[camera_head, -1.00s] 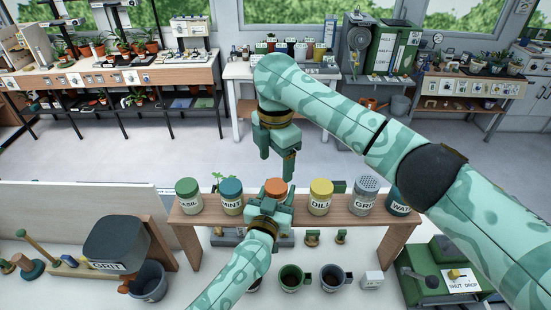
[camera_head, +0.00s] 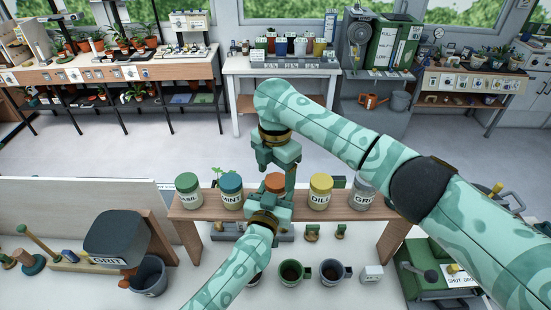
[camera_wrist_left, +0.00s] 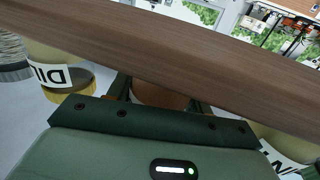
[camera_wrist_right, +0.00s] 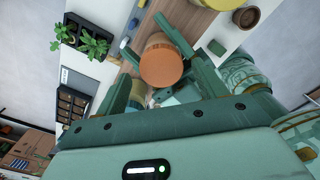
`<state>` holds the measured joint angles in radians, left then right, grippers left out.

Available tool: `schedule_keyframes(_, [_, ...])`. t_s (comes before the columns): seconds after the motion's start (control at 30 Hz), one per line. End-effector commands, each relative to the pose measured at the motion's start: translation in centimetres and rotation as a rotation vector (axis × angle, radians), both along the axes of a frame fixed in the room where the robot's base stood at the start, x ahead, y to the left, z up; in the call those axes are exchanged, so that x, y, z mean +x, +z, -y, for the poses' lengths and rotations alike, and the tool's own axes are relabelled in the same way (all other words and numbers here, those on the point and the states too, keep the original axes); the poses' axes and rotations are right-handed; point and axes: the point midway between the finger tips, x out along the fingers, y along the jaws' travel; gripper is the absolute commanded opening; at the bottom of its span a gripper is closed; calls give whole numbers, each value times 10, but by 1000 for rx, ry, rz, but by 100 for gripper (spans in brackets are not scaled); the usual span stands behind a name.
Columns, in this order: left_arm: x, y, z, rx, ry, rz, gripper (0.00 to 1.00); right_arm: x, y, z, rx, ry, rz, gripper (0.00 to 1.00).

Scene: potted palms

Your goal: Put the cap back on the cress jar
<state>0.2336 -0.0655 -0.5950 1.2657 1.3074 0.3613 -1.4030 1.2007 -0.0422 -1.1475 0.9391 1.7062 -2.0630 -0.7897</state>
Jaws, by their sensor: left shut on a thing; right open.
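The orange cap (camera_head: 275,182) sits at the top of the cress jar, between the mint and dill jars on the wooden shelf (camera_head: 340,216). The jar body is mostly hidden behind my left gripper (camera_head: 271,204), which is shut on it from the near side. In the left wrist view, a shaded orange-brown surface (camera_wrist_left: 158,96) shows between the fingers. My right gripper (camera_head: 285,178) is open at the cap from behind and above. In the right wrist view, the cap (camera_wrist_right: 160,67) lies between its spread fingers; contact is not clear.
The mint jar (camera_head: 231,189) stands close on the left and the dill jar (camera_head: 320,193) on the right. The basil jar (camera_head: 188,190) and a grit jar (camera_head: 363,193) stand farther out. Mugs (camera_head: 292,273) stand below the shelf.

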Motion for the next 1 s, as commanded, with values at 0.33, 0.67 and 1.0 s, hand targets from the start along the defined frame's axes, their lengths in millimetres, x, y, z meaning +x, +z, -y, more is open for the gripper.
schedule_keyframes(0.33, [0, 0, 0, 0, 0, 1, 0, 0, -15, 0, -1, 1, 1, 71])
schedule_keyframes(0.67, [0, 0, 0, 0, -1, 1, 0, 0, -15, 0, 0, 1, 1, 25])
schedule_keyframes(1.0, [-1, 1, 1, 1, -3, 1, 0, 0, -14, -1, 2, -263, 1, 25])
